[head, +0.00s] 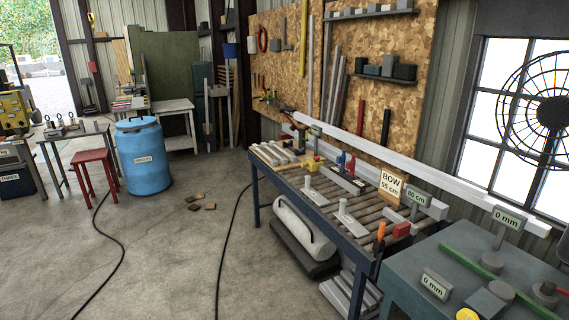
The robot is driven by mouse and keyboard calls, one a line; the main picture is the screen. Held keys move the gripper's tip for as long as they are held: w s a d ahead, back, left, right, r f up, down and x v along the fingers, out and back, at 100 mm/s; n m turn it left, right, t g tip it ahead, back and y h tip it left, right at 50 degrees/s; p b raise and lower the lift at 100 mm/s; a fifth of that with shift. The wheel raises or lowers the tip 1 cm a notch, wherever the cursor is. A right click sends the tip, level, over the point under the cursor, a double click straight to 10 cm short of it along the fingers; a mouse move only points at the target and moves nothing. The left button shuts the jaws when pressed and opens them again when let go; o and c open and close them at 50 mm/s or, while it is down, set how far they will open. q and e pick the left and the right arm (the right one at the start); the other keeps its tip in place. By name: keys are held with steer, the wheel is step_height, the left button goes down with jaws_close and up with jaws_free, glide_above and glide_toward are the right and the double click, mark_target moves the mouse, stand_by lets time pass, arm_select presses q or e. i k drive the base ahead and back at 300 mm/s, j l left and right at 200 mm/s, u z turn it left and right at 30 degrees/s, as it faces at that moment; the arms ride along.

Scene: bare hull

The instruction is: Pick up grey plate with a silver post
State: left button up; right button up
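Two light grey plates with short upright silver posts lie flat on the slatted top of the blue-framed workbench (262,182). One plate with a post (318,196) lies near the middle of the bench's front part. The other plate with a post (353,223) lies closer to me and to the right, near the front edge. The two plates are apart. Neither of my grippers shows in the head view.
A wooden "BOW 55 cm" sign (391,187), an "80 cm" sign (416,197) and an orange-handled tool (380,235) stand on the bench. A green-grey table (405,262) is at the lower right. A blue barrel (143,158) stands left; open floor lies between.

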mark_target(319, 199)
steer(key=i+j+z, duration=0.2)
steer(key=i, duration=0.35)
steer(key=i+j+z, duration=0.1)
steer(key=i+z, duration=0.15)
steer(key=i, duration=0.25)
steer(key=i+j+z, duration=0.2)
steer(key=i, duration=0.35)
steer(key=j, duration=0.1)
